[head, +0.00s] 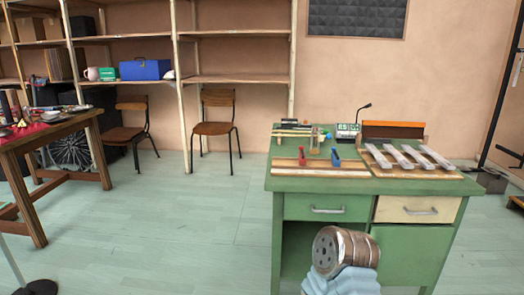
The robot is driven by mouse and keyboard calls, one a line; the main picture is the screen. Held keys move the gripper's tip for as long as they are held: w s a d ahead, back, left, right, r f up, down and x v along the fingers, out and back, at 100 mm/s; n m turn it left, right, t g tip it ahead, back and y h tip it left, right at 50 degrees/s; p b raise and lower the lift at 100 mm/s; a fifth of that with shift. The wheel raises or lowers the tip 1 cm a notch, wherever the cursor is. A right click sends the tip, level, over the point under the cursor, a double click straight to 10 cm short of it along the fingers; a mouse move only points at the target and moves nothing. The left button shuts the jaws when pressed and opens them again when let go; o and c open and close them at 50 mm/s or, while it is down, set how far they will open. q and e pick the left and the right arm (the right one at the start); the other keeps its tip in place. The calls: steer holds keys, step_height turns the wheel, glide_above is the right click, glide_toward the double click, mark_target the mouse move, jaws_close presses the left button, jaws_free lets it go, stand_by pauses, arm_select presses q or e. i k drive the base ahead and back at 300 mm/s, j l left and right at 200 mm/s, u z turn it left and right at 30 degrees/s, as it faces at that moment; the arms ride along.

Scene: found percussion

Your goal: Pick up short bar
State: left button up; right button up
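Several pale grey bars (407,157) lie side by side on a flat wooden board (450,173) at the right of the green desk (287,184). They look alike in size from here, and I cannot tell which is the short bar. None is held. A rounded metal part of my arm, with a light blue sleeve, rises at the bottom centre in front of the desk. No gripper fingers show in the head view.
A wooden strip with red and blue clamps (334,157) lies left of the bars. A small display box (347,131) with a gooseneck stands behind. A cluttered wooden table (48,135) is at far left. The floor between is clear.

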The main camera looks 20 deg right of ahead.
mark_target(445, 164)
steer(key=l+u, duration=0.1)
steer(key=l, duration=0.5)
steer(key=l+u, duration=0.1)
steer(key=l, duration=0.55)
steer(key=k+l+u, duration=0.1)
steer(key=l, duration=0.5)
steer(key=k+l+u, duration=0.1)
steer(key=l, duration=0.5)
steer(key=k+l, duration=0.15)
steer(key=l, duration=0.45)
steer(key=i+u, duration=0.05)
